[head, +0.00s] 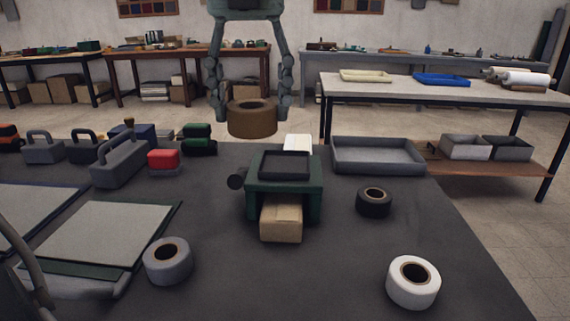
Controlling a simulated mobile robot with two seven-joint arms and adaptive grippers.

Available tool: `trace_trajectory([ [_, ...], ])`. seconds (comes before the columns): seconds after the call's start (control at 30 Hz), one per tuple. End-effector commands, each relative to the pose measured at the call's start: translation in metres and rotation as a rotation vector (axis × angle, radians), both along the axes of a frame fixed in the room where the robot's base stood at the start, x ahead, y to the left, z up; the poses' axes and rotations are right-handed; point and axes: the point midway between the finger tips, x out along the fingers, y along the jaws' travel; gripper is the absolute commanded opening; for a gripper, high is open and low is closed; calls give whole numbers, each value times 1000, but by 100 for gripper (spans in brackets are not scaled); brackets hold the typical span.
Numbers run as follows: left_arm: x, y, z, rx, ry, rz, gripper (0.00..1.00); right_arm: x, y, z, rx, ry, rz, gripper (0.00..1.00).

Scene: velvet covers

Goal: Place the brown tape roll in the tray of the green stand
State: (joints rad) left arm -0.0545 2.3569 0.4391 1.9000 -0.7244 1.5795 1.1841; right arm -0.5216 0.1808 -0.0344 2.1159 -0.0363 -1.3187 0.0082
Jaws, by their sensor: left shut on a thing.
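The brown tape roll (252,125) hangs in the air in the head view, its hole facing up. My left gripper (252,112) comes down from the top of the picture, with one finger on each side of the roll, shut on it. The green stand (312,195) stands on the dark table below and a little to the right of the roll. Its dark square tray (285,165) on top looks empty. The roll is apart from the stand. My right gripper is not in view.
A grey roll (168,261), a white roll (413,283) and a black roll (374,202) lie around the stand. A cardboard box (282,222) is at its front. A grey bin (378,156) is behind right. Toolboxes (120,163) and flat covers (100,233) fill the left.

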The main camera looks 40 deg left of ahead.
Motion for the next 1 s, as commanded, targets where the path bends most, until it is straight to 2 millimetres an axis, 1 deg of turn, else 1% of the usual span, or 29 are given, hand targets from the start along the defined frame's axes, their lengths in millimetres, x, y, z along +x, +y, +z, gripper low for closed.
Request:
trace_trajectory([
  [0.13, 27, 6, -16, -2, 7, 10, 28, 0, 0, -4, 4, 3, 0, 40],
  [0.3, 66, 14, -40, -1, 7, 8, 28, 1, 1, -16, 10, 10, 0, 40],
  [0.4, 85, 18, -52, 0, 6, 7, 28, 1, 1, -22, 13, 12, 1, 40],
  [0.5, 99, 21, -60, -1, 3, 6, 28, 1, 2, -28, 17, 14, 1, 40],
  [0.6, 107, 23, -65, 0, 2, 5, 28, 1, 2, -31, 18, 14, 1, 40],
  [0.73, 109, 23, -73, 0, 2, 4, 28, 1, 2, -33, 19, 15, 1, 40],
  [0.9, 108, 23, -97, -2, 3, 4, 28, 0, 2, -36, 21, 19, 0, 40],
  [1.0, 108, 23, -106, -1, 2, 4, 28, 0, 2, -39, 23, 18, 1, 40],
])
